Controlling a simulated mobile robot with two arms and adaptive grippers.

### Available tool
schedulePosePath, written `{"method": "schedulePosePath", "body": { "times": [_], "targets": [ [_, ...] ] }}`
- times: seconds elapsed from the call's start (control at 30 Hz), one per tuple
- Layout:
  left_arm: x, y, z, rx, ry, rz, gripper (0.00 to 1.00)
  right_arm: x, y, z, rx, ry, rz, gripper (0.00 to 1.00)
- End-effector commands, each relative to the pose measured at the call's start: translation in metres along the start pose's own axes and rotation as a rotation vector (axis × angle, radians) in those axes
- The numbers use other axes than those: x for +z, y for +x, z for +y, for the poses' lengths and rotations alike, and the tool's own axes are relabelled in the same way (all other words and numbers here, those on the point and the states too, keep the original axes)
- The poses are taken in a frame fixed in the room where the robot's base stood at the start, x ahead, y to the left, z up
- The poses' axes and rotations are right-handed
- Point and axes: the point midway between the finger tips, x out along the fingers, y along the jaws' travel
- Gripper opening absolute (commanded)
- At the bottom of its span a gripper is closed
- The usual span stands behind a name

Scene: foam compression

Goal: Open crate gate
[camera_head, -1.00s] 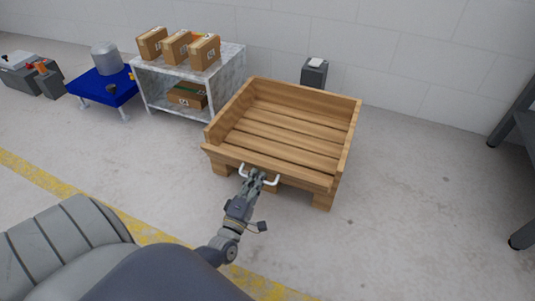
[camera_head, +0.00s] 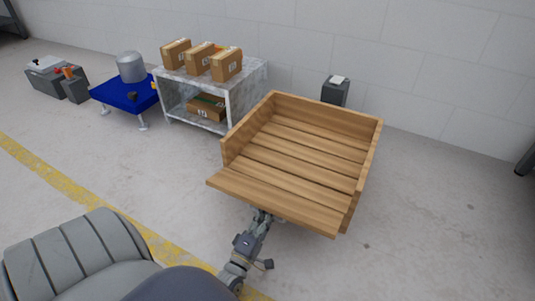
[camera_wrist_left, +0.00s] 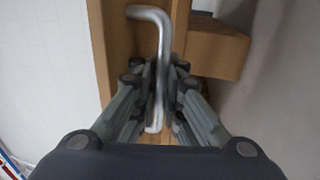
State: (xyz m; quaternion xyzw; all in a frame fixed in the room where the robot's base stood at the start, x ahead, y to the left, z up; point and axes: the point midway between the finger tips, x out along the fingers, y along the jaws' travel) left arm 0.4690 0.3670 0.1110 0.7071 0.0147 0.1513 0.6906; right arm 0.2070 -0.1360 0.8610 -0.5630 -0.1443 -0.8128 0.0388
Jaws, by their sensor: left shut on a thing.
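The wooden crate (camera_head: 310,140) stands on the floor at the centre right in the head view, with raised back and side walls. Its front gate (camera_head: 275,203) is folded outward and down, lying nearly flat at the front edge. My left gripper (camera_head: 262,216) is below the gate's outer edge, partly hidden by it. In the left wrist view, my left gripper (camera_wrist_left: 160,95) is shut on a silver metal handle (camera_wrist_left: 154,14) fixed to the wood. The handle is mostly hidden under the gate in the head view. My right gripper is not in view.
A shelf (camera_head: 243,92) with cardboard boxes (camera_head: 200,58) stands behind left of the crate. A blue table (camera_head: 125,92) with a grey cylinder is farther left. A dark bin (camera_head: 335,91) stands by the wall. The floor right of the crate is clear.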

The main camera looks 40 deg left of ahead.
Motion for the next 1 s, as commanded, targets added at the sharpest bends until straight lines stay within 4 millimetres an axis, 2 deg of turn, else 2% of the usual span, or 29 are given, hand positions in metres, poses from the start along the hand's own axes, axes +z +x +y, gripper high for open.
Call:
{"method": "schedulePosePath", "body": {
  "times": [0.03,0.3,0.87,0.93,1.0],
  "targets": [
    [0.002,-0.008,-0.011,-0.016,0.007,-0.005,0.0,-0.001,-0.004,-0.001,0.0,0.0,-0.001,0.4],
    [0.002,-0.009,-0.021,-0.02,0.007,-0.005,0.0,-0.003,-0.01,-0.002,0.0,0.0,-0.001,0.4],
    [0.002,-0.009,-0.024,-0.024,0.007,-0.006,0.0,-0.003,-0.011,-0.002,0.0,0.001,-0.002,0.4],
    [0.002,-0.009,-0.024,-0.024,0.007,-0.006,0.17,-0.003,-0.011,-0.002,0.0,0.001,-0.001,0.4],
    [0.002,-0.008,-0.023,-0.022,0.006,-0.005,0.18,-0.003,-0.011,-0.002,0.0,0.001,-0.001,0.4]
  ]
}}
